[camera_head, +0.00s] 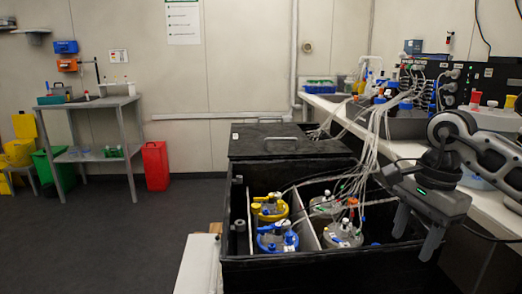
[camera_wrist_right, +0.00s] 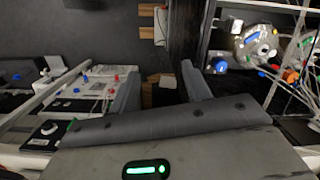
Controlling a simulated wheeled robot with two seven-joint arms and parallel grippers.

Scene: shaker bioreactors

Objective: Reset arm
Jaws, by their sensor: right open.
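My right gripper (camera_head: 418,232) hangs with its fingers down at the right side of the black shaker box (camera_head: 310,270). Its two fingers are spread, with nothing between them. In the right wrist view the open fingers (camera_wrist_right: 160,92) show above the grey gripper body. Inside the box stand several vessels: one with a yellow lid (camera_head: 270,207), one with a blue lid (camera_head: 278,237) and two with grey lids, one of them at the front right (camera_head: 343,234). My left gripper does not show.
Tubes (camera_head: 372,135) run from the vessels to black control units (camera_head: 450,85) on the white bench at right. The box's black lid (camera_head: 280,140) lies behind the opening. A metal table (camera_head: 90,103), a red bin (camera_head: 155,165) and a green bin (camera_head: 52,168) stand at left. The floor between is clear.

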